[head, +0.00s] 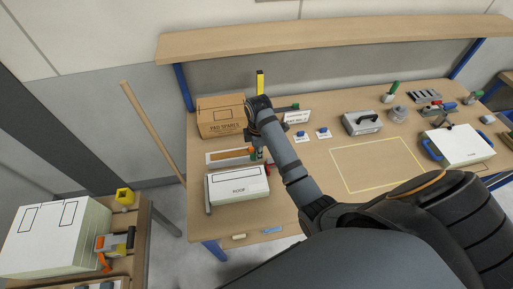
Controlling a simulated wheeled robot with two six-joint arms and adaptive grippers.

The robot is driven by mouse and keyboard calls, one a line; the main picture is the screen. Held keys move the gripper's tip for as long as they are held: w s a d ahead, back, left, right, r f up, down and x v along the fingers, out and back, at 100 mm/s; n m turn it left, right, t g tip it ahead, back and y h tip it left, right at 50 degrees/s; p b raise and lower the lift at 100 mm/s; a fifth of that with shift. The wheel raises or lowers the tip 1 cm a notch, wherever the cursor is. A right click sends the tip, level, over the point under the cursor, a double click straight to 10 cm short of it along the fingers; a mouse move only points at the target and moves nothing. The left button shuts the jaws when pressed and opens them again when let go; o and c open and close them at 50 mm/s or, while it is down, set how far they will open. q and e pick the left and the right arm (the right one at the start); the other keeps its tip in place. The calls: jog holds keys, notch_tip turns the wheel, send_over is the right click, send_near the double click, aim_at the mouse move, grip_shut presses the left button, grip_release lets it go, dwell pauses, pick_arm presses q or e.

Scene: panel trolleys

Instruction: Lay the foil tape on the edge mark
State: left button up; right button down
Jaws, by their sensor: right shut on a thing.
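My right arm reaches across the bench, and its dark gripper (259,150) is low between the cardboard box and the white panel. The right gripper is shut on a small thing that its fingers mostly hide. I cannot make out whether that thing is the foil tape. A white panel marked ROOF (238,188) lies on the bench just below and left of the gripper. A dark rectangle is drawn on its top. I cannot single out the edge mark. My left gripper is not in view.
A cardboard box (220,123) stands behind the gripper, and a yellow upright strip (260,82) rises behind my arm. The yellow-outlined area (375,160) looks clear. A trolley holds white panels (52,238).

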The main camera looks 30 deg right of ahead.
jog(key=shift+f, duration=0.15)
jog(key=f, duration=0.1)
jog(key=f+b, duration=0.1)
jog(key=f, duration=0.2)
jog(key=shift+w+d+f, duration=0.1)
jog(key=shift+w+f, duration=0.25)
notch_tip(320, 180, down, 2)
jog(key=shift+f, duration=0.15)
jog(key=shift+f+b, duration=0.3)
jog(key=shift+f, duration=0.05)
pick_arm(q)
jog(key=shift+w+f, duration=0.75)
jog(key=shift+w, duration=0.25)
pick_arm(e)
jog(key=shift+f, duration=0.1)
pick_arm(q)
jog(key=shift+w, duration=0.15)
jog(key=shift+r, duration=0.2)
pick_arm(e)
jog(key=shift+p, duration=0.55)
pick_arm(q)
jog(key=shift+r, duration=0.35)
